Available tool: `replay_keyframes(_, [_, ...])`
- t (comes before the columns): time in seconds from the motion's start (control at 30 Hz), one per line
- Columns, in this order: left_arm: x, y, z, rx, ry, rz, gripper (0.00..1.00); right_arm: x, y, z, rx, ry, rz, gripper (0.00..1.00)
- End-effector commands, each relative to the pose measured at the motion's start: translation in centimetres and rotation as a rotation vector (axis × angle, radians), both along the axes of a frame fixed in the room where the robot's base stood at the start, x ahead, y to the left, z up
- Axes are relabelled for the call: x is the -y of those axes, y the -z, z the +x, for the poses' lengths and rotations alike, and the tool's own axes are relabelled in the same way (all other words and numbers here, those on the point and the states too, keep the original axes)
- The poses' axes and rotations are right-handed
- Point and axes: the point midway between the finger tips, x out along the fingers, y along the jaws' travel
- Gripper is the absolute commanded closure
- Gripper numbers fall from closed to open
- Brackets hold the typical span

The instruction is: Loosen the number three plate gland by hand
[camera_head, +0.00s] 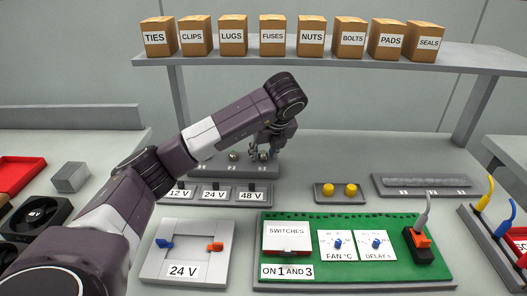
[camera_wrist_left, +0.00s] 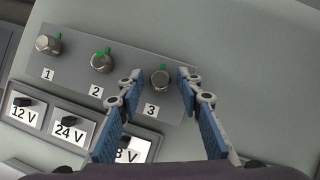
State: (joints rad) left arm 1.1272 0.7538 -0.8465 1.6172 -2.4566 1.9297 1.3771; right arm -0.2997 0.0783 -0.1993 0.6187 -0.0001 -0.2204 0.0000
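The gland plate (camera_wrist_left: 140,103) is a grey panel with three round metal glands, each with green marks on or beside it. The number three gland (camera_wrist_left: 160,77) is above the label 3. The number two gland (camera_wrist_left: 101,62) and number one gland (camera_wrist_left: 48,44) are to its left. My left gripper (camera_wrist_left: 158,78) is open, with one blue-padded finger on each side of the number three gland; I cannot tell whether either finger touches it. In the head view my left gripper (camera_head: 268,152) is over the right end of the plate (camera_head: 205,166). My right gripper is not in view.
Switch blocks labelled 12 V, 24 V and 48 V (camera_head: 215,196) stand in front of the plate. A green board (camera_head: 340,262) lies in front. Labelled boxes (camera_head: 272,36) line the shelf (camera_head: 330,61).

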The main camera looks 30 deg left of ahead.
Motion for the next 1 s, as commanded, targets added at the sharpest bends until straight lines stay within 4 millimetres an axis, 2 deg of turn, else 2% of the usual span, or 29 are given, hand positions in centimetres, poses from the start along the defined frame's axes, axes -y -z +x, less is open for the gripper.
replay_keyframes(0.27, [-0.1,0.0,0.0,0.003,0.021,0.000,0.66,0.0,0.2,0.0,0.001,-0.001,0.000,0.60])
replay_keyframes(0.63, [-0.6,0.2,-0.2,0.005,0.486,0.000,0.66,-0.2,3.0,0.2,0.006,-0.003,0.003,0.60])
replay_keyframes(1.0, [-0.7,0.0,-0.3,0.003,0.881,-0.003,0.66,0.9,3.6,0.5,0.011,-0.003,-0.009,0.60])
